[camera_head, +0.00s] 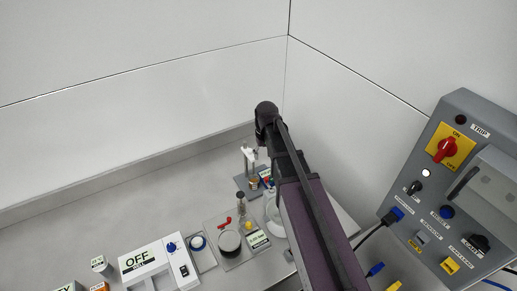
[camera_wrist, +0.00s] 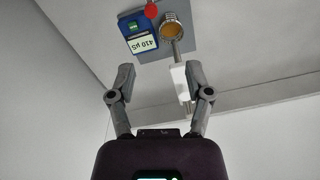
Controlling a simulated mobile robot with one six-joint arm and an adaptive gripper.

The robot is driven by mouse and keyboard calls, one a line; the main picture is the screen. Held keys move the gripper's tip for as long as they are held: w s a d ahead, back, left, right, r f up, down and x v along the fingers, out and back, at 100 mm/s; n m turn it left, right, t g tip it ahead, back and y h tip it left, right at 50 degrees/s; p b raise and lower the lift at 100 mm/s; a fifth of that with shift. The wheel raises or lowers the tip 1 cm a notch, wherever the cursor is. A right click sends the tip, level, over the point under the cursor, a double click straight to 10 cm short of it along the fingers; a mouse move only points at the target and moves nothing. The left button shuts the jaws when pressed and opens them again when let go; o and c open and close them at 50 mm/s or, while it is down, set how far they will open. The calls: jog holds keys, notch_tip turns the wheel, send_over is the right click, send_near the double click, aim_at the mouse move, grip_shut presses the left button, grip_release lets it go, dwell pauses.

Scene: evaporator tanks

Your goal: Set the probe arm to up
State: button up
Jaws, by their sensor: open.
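The probe stand's white arm (camera_head: 249,154) stands at the back of the counter, left of my arm's end. In the wrist view the white arm (camera_wrist: 179,77) lies beside the right finger, partly behind it. A grey rod (camera_wrist: 177,53) runs from it to a round cup (camera_wrist: 175,30) of amber liquid; whether the tip is in the liquid is hard to tell. My gripper (camera_wrist: 160,82) is open with nothing between its fingers, and any contact with the white arm is unclear. In the head view my dark wrist hides the fingers.
A blue meter (camera_wrist: 137,34) reading 410 µS and a red knob (camera_wrist: 151,9) are near the cup. A grey control panel (camera_head: 455,190) stands right. A black-topped plate unit (camera_head: 229,241) and white OFF box (camera_head: 150,267) are in front. The back-left counter is clear.

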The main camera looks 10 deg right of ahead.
jog(key=shift+m, duration=0.9)
jog(key=s+d+f+b, duration=0.2)
jog(key=s+f, duration=0.1)
jog(key=s, duration=0.2)
jog(key=s+d+f+b, duration=0.2)
jog(key=s+f+b, duration=0.1)
jog(key=s, duration=0.2)
jog(key=s+d+f+b, duration=0.2)
jog(key=s+f+b, duration=0.1)
jog(key=s, duration=0.2)
jog(key=shift+s, duration=0.25)
jog(key=shift+a, duration=0.1)
dwell(1.3)
